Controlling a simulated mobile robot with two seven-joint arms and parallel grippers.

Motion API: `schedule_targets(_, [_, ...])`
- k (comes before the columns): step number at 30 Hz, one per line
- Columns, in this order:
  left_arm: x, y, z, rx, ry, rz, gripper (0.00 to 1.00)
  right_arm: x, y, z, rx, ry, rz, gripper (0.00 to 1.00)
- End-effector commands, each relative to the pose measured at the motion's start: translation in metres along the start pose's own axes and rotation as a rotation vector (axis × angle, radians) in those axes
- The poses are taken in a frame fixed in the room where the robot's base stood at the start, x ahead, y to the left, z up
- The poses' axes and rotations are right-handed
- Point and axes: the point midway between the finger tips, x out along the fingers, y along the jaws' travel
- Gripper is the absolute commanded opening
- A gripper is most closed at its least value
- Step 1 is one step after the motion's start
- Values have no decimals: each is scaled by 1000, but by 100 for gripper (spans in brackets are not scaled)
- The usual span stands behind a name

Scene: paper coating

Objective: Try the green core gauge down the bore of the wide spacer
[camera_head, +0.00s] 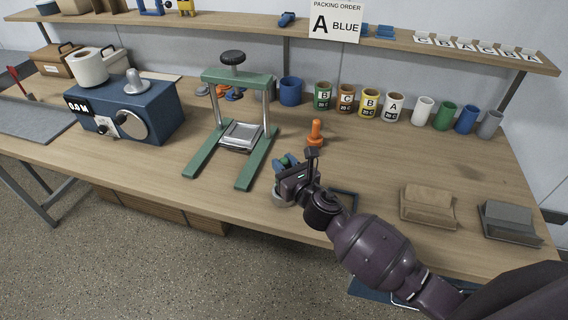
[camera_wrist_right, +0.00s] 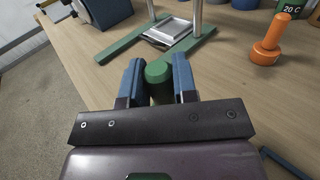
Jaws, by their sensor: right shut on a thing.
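My right gripper (camera_head: 287,167) is near the front edge of the bench, left of my right forearm. In the right wrist view its two blue fingers (camera_wrist_right: 158,80) are shut on the green core gauge (camera_wrist_right: 157,71), whose rounded green end shows between them. The gauge's lower part is hidden. In the head view a pale round rim (camera_head: 281,199) shows just below the gripper; it may be the wide spacer, but the gripper covers most of it. I cannot tell whether the gauge is in its bore. My left gripper is not in view.
An orange gauge (camera_head: 315,133) stands behind the gripper. A green press (camera_head: 240,78) stands to the left, beside a blue machine (camera_head: 150,112). Several cups line the back. A dark frame (camera_head: 345,199) lies close by on the right, with brown (camera_head: 428,205) and grey (camera_head: 508,221) blocks beyond.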

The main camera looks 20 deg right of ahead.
Motion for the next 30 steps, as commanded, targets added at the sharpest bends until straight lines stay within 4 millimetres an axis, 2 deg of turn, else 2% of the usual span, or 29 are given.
schedule_targets(16, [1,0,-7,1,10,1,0,0,0,0,1,0,0,3])
schedule_targets(30, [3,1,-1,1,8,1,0,0,0,-6,0,-1,0,3])
